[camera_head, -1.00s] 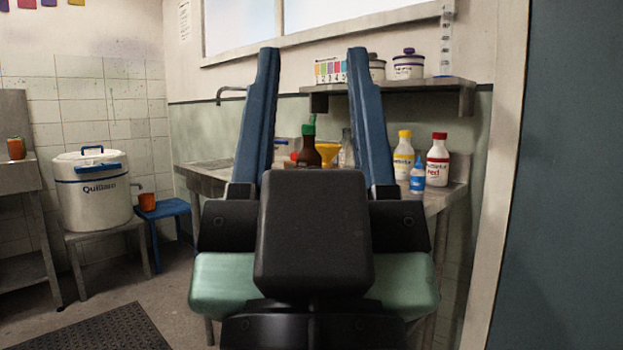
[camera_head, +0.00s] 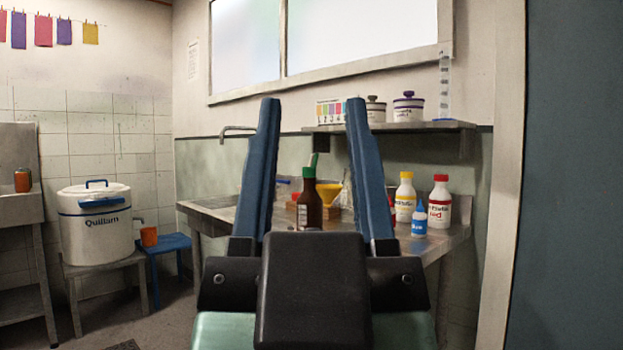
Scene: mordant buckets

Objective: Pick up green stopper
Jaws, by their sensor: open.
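The green stopper (camera_head: 308,172) sits on top of a dark brown bottle (camera_head: 309,212) that stands upright on the metal bench. A paler green piece rises just above the stopper; I cannot tell whether it is part of it. My gripper (camera_head: 312,106) is open and empty, with its two blue fingers pointing away from me. In the picture the stopper and bottle show between the fingers, below the level of the tips. The bottle's lower end is hidden behind my gripper.
On the metal bench (camera_head: 215,211), a yellow funnel (camera_head: 334,191) is close right of the brown bottle. A yellow-capped bottle (camera_head: 405,199), blue bottle (camera_head: 419,222) and red-capped bottle (camera_head: 440,202) stand farther right. A shelf (camera_head: 432,127) with lidded pots hangs above.

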